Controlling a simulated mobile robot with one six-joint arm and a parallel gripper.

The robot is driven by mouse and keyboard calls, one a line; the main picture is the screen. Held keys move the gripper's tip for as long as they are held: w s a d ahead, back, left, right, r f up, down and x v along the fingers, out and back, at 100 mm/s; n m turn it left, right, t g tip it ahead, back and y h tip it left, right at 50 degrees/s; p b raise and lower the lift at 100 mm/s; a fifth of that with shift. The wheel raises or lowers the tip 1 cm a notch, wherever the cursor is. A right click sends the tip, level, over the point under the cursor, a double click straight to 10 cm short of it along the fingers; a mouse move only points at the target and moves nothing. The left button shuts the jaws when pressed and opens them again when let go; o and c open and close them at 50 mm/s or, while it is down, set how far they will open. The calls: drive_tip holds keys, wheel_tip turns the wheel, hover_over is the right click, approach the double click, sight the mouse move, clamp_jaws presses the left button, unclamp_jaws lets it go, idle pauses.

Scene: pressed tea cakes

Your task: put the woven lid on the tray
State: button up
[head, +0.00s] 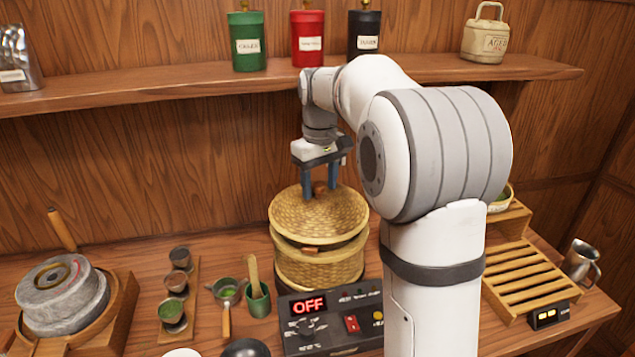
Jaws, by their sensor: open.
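The round woven lid (312,215) sits on top of the woven steamer basket (318,272) in the middle of the table. The gripper is open; whether a fingertip touches the knob or lid I cannot tell. The wooden slatted tray (525,278) lies to the right of my arm, and its slats look bare. My arm hides its left part.
A control box (330,322) reading OFF stands in front of the basket. Small cups, a whisk cup (258,298) and a stone mill (60,295) stand left. A metal jug (581,262) is right of the tray. A shelf (200,84) with canisters runs behind.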

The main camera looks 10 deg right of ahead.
sight(320, 185)
drive_tip(key=shift+r, duration=0.1)
wheel_tip(320, 185, up, 13)
drive_tip(key=p, duration=0.1)
drive_tip(key=s+f+m+t, duration=0.1)
drive_tip(key=s+f+m, duration=0.1)
drive_tip(key=s+f, duration=0.7)
drive_tip(key=s+f+m+t, duration=0.2)
drive_tip(key=s+f, duration=0.7)
drive_tip(key=s, duration=0.9)
drive_tip(key=shift+a+f+m, duration=0.15)
drive_tip(key=shift+f+m, duration=0.15)
drive_tip(key=shift+f, duration=0.05)
drive_tip(key=shift+c, duration=0.4)
idle(0.4)
